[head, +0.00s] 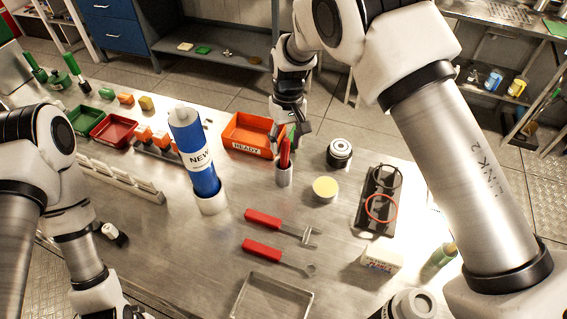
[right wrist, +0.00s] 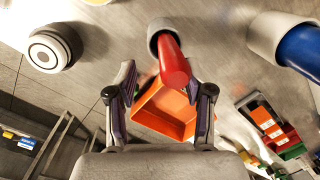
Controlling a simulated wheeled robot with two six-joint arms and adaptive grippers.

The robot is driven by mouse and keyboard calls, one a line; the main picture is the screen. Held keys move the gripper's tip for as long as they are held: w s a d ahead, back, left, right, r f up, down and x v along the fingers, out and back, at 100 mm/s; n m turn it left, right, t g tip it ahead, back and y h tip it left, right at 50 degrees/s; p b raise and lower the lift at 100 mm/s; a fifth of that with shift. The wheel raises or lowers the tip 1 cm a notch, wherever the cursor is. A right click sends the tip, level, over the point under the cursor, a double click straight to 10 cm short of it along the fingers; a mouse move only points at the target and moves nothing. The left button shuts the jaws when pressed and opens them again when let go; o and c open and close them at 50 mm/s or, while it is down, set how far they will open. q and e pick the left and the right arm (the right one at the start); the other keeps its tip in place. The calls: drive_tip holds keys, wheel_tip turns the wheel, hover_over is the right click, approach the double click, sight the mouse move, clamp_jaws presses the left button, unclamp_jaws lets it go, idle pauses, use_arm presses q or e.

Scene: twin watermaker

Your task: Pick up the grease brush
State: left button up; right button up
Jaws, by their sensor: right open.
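The grease brush (head: 285,150) appears as a red handle standing up out of a small grey cup (head: 284,176); its lower end is hidden inside the cup. In the right wrist view the red handle (right wrist: 172,62) points toward my camera, with the cup (right wrist: 160,28) behind it. My right gripper (head: 291,130) is above and close around the handle.
An orange READY bin (head: 248,135) stands just behind left of the cup. A blue NEW cartridge (head: 199,165) stands upright in a holder to its left. A black round part (head: 339,153) and a yellow-topped tin (head: 325,188) are to the right. Red-handled wrenches (head: 270,219) lie in front.

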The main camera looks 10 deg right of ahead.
sight(284, 141)
drive_tip(key=shift+s+a+r+b, duration=0.2)
drive_tip(key=shift+s+a+r, duration=0.05)
drive_tip(key=shift+s+r, duration=0.3)
drive_tip(key=shift+s+a+r+b, duration=0.15)
drive_tip(key=shift+s+a+r, duration=0.05)
drive_tip(key=shift+s+r, duration=0.3)
drive_tip(key=r, duration=0.2)
drive_tip(key=r+t, duration=0.1)
drive_tip(key=shift+w+a+r+h, duration=0.1)
drive_tip(key=shift+w+a+h, duration=0.15)
drive_tip(key=shift+a+h, duration=0.05)
drive_tip(key=f+p, duration=0.1)
drive_tip(key=f, duration=0.2)
drive_tip(key=f+p, duration=0.1)
drive_tip(key=f, duration=0.3)
drive_tip(key=shift+w+d+f+p, duration=0.15)
drive_tip(key=shift+d+f+p, duration=0.05)
drive_tip(key=shift+f+p, duration=0.1)
drive_tip(key=c, duration=0.3)
use_arm(q)
drive_tip(key=shift+s+r, duration=0.1)
drive_tip(key=shift+r, duration=0.2)
use_arm(e)
clamp_jaws()
